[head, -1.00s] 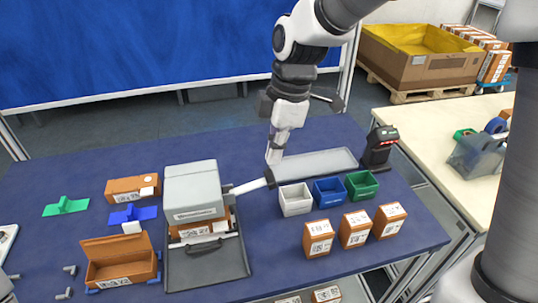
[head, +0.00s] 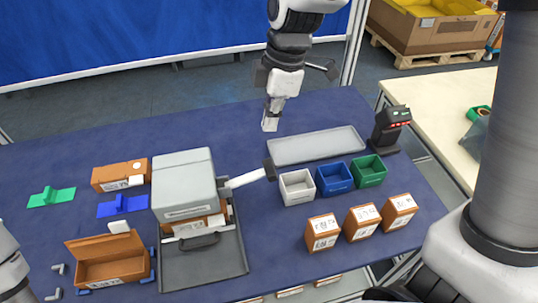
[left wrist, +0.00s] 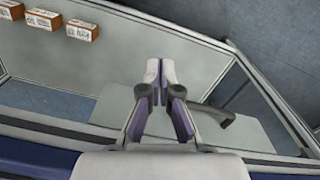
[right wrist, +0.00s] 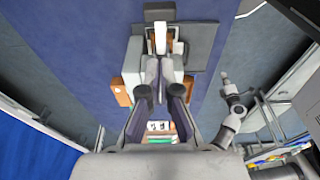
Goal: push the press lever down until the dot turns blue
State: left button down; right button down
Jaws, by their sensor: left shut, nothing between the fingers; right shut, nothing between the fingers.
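The press (head: 183,182) is a grey box-shaped machine on a dark base plate, left of centre on the blue table. Its lever (head: 246,179) sticks out to the right, sloping slightly upward, with a dark end piece. A brown box sits under the press head. I cannot make out a blue dot on the press. My right gripper (head: 270,124) is shut and empty, hanging behind and above the lever's end, apart from it. It also shows in the right wrist view (right wrist: 163,66). My left gripper (left wrist: 160,70) is shut and empty, away from the press.
A grey tray (head: 318,146) lies right of the lever. White (head: 297,187), blue (head: 333,179) and green (head: 369,170) bins stand before it. A scanner (head: 390,128) stands at the right. An open brown box (head: 110,260) is left of the press.

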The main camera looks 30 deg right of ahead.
jog(key=p, duration=0.1)
send_over(267, 167)
jog(key=f, duration=0.7)
jog(key=shift+a+f, duration=0.1)
jog(key=shift+a, duration=0.2)
jog(key=f, duration=0.2)
jog(key=d+f+p, duration=0.1)
jog(key=shift+f, duration=0.35)
jog(key=shift+d+f, duration=0.1)
jog(key=shift+f, duration=0.25)
jog(key=shift+s, duration=0.1)
